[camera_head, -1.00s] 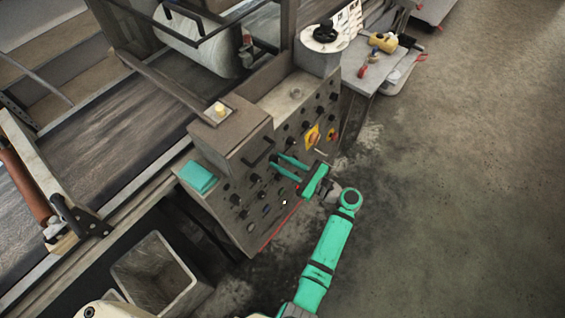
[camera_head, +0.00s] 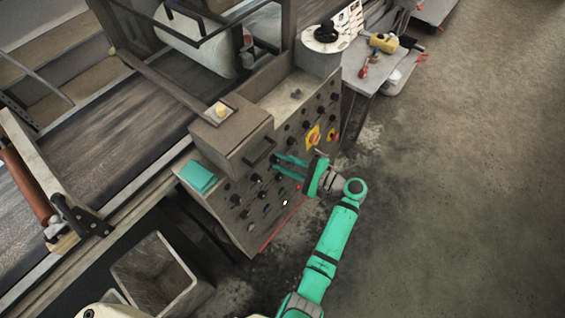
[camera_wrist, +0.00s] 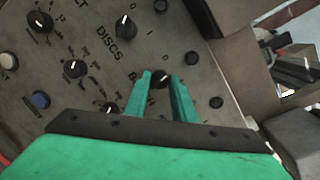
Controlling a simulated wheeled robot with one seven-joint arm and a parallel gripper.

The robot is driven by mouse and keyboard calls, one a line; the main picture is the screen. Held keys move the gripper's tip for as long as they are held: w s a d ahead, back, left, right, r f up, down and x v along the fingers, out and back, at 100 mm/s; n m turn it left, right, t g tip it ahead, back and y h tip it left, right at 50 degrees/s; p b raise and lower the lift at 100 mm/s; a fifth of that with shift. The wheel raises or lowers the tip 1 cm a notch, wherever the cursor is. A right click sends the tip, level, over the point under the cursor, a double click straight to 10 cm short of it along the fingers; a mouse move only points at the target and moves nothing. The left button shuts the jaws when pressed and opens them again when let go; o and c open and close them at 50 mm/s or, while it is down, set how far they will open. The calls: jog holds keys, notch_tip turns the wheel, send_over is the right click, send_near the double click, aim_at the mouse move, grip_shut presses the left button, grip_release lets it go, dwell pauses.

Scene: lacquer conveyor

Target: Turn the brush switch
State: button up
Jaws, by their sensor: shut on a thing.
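The brush switch (camera_wrist: 160,77) is a small black knob on the grey control panel (camera_head: 240,229). In the wrist view it sits between the tips of my teal fingers, above lettering that starts with B and is partly covered by a finger. My gripper (camera_head: 275,163) reaches the panel from the right in the head view and is shut on this knob. The fingers hide much of the knob, so its exact pointing angle is hard to tell.
A similar knob marked DISCS (camera_wrist: 125,26) is up and left in the wrist view, with a blue button (camera_wrist: 40,99) farther left. A yellow-backed switch (camera_head: 313,135) is close above my gripper in the head view. Open floor lies to the right.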

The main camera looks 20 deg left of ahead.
jog(key=shift+n+g+h, duration=0.4)
jog(key=shift+n, duration=1.6)
jog(key=o, duration=1.1)
jog(key=shift+s, duration=0.1)
jog(key=shift+c, duration=0.2)
jog(key=v, duration=1)
jog(key=shift+d, duration=0.3)
jog(key=shift+s+d+r, duration=0.1)
